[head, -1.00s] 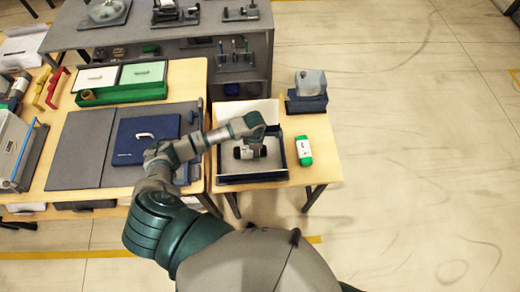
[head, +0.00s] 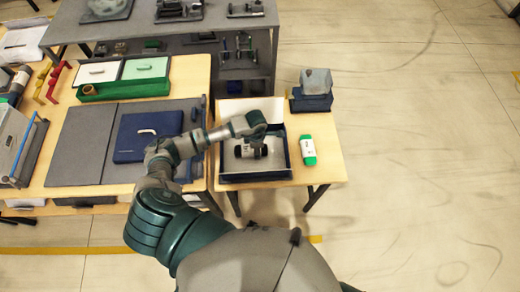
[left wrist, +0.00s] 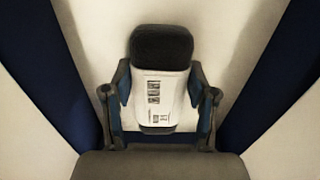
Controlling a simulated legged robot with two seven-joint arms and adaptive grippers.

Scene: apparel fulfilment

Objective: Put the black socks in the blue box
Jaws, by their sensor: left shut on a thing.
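The black socks (left wrist: 161,47) are a dark rolled bundle with a white printed label band (left wrist: 160,95). In the left wrist view they lie between the two fingers of my left gripper (left wrist: 160,100), which is shut on the band. In the head view the socks (head: 243,151) are inside the open blue box (head: 256,177), under my left gripper (head: 255,143). Whether the socks touch the box floor is unclear. My right gripper is not in view.
A green and white bundle (head: 308,150) lies right of the box on the small wooden table (head: 327,165). A dark blue holder with a grey item (head: 314,90) stands behind it. A closed blue case (head: 148,136) lies on a grey mat to the left.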

